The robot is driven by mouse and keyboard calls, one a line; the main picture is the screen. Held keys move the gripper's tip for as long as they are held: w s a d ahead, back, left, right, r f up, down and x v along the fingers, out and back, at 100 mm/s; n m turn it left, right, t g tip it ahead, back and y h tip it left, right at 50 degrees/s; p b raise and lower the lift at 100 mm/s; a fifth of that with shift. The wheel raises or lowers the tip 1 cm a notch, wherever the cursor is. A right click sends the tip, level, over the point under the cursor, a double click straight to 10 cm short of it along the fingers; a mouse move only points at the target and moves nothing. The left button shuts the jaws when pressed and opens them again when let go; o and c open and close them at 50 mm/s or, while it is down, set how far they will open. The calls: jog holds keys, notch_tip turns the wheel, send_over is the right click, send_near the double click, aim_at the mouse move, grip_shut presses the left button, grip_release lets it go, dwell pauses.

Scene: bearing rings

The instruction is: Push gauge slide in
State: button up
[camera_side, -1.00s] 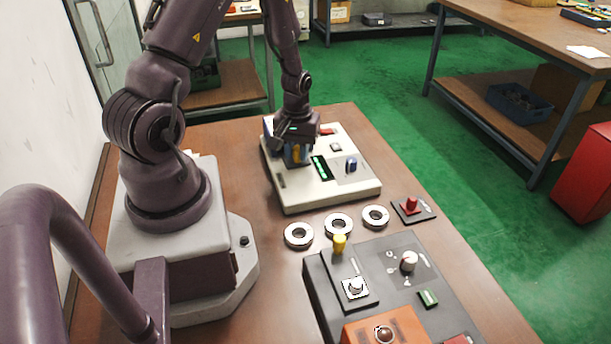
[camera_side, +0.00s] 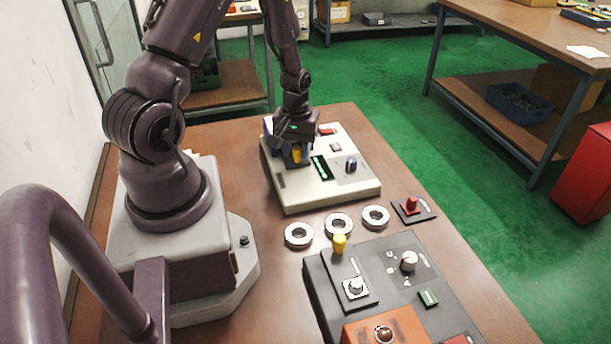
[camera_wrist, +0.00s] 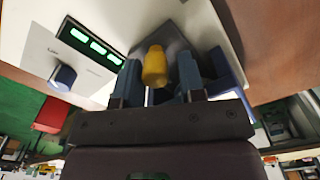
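The gauge is a pale box (camera_side: 325,186) with a green display (camera_side: 320,168) and a blue knob (camera_side: 351,164). A yellow knob (camera_wrist: 155,67), which I take to be the slide's handle, stands by a dark plate on it; it also shows in the side view (camera_side: 297,155) under my gripper. My gripper (camera_wrist: 160,78) is over the far left part of the box, with one blue-grey finger on each side of the yellow knob. A gap shows on the right of the knob; contact on the left is unclear. The slide's track is mostly hidden.
Three metal rings (camera_side: 338,225) lie in a row in front of the box. A small red-knobbed block (camera_side: 412,207) sits right of them. A dark control panel (camera_side: 385,262) with a yellow-topped peg (camera_side: 339,243) stands nearer the camera. Bare table lies right of the box.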

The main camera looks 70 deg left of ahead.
jog(key=shift+s+a, duration=0.1)
jog(key=shift+d+r, duration=0.2)
jog(key=shift+r, duration=3.25)
jog(key=s+d+r+m+t, duration=0.2)
jog(key=d+r+m, duration=0.4)
jog(key=d+r, duration=0.4)
jog(key=s+d+r+m+t, duration=0.3)
jog(key=d+r+m, duration=0.3)
jog(key=d+r, duration=0.5)
notch_tip(320, 180, up, 2)
jog(key=shift+s+r+t, duration=0.2)
jog(key=shift+s+t, duration=0.1)
jog(key=shift+s, duration=0.1)
